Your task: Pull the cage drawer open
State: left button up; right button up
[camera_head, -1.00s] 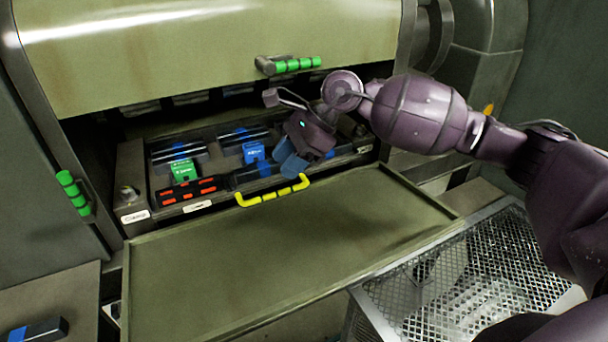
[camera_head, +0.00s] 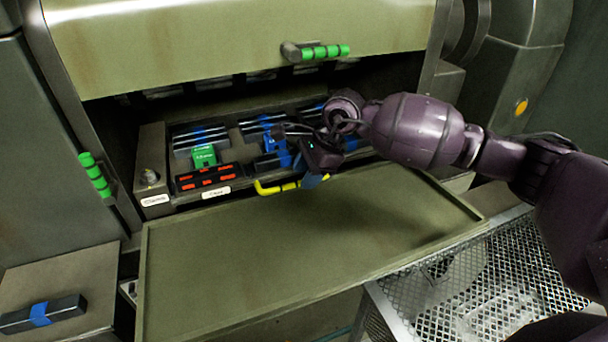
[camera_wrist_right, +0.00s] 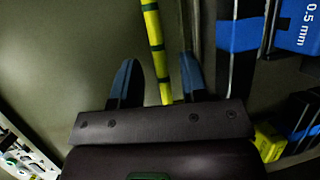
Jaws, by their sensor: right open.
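The cage drawer (camera_head: 216,193) sits in the opening of the machine, with black and blue bar sets, a green block and red-marked strips in it. Its yellow handle (camera_head: 275,187) runs along the front edge. My right gripper (camera_head: 312,180) is open at the right part of the handle and hides that part. In the right wrist view, the yellow handle bar (camera_wrist_right: 153,42) passes between the two blue fingers (camera_wrist_right: 157,82) of my gripper, with a gap on each side. How deep the bar sits between them I cannot tell. My left gripper is not in view.
A flat, rimmed green-grey flap (camera_head: 300,260) lies lowered in front of the drawer. A raised cover with a green handle (camera_head: 325,51) hangs above. A mesh metal box (camera_head: 470,275) stands at right. A black bar with a blue band (camera_head: 42,314) lies on a ledge at left.

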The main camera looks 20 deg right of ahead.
jog(key=shift+w+a+f, duration=0.1)
jog(key=shift+a+f, duration=0.15)
jog(key=shift+f, duration=0.35)
jog(key=shift+c, duration=0.3)
grip_shut()
